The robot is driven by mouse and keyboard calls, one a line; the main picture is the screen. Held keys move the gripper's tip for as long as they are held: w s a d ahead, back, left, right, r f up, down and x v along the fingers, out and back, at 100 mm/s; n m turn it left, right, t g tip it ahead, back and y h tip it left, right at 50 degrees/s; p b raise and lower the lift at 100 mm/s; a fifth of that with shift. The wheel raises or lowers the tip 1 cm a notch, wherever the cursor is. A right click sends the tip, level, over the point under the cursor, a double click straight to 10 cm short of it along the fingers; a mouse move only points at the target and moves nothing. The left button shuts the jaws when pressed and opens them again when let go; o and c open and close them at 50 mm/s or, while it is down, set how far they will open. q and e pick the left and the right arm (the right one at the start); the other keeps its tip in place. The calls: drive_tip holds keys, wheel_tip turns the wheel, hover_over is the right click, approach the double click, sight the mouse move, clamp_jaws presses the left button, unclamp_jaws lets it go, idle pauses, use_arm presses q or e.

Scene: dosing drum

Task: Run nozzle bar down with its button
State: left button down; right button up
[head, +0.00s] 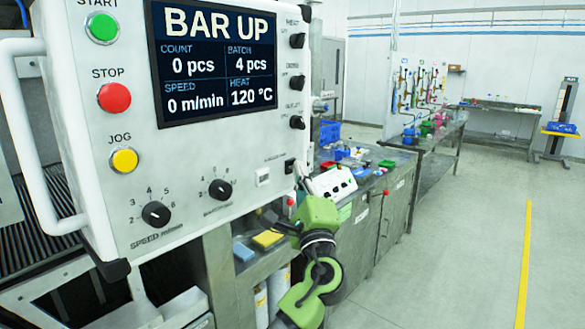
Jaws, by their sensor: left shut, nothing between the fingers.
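The grey control panel (85,190) fills the left of the head view. Its screen (215,60) reads BAR UP, 0 pcs, 4 pcs, 0 m/min and 120 °C. A small pale switch (263,177) and a black one (289,166) sit at its lower right; their labels are too small to read. My left gripper (268,215) is shut and empty, just below the panel's lower right corner, with its green arm behind it. I cannot tell whether it touches anything. The nozzle bar cannot be made out. My right gripper is out of view.
The panel carries green START (102,27), red STOP (114,97) and yellow JOG (124,160) buttons, and knobs (155,214). A white handle (35,160) is on its left. A small white control box (332,183) stands on the bench behind. The floor at right is clear.

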use_arm(q)
drive_tip(key=shift+w+a, duration=0.15)
drive_tip(key=shift+a, duration=0.05)
idle(0.4)
drive_tip(key=shift+s+d, duration=0.5)
drive_tip(key=shift+d, duration=0.15)
drive_tip(key=shift+b, duration=0.3)
drive_tip(key=s+d, duration=0.1)
drive_tip(key=d, duration=0.1)
drive_tip(key=s+d+b, duration=0.1)
drive_tip(key=s+d, duration=0.1)
idle(0.5)
